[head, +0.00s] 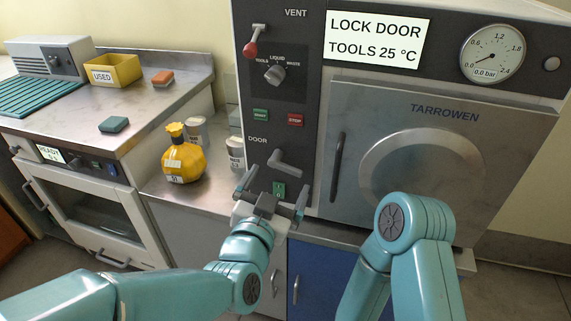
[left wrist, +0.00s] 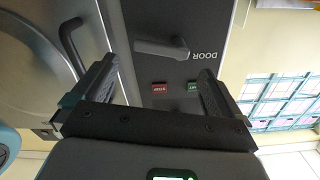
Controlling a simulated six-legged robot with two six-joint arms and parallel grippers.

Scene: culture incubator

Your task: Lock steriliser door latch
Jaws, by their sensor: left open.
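The steriliser door (head: 450,150) is a grey panel marked TARROWEN with a round boss and a dark vertical handle; it looks closed. The door latch (head: 285,163) is a grey lever under the word DOOR on the dark control panel. It slants slightly down to the right. In the left wrist view the latch (left wrist: 162,48) lies ahead, between the fingers. My left gripper (head: 272,192) is open and empty, just below and in front of the latch, apart from it as far as I can tell. My right gripper is not in view; only my right arm shows.
The display (head: 376,40) reads LOCK DOOR, TOOLS 25 °C. The pressure gauge (head: 492,53) reads about 0 bar. A red-knobbed vent lever (head: 252,45), a selector knob (head: 275,73) and green and red buttons sit above the latch. A yellow bottle (head: 183,158) and jars stand left of the panel.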

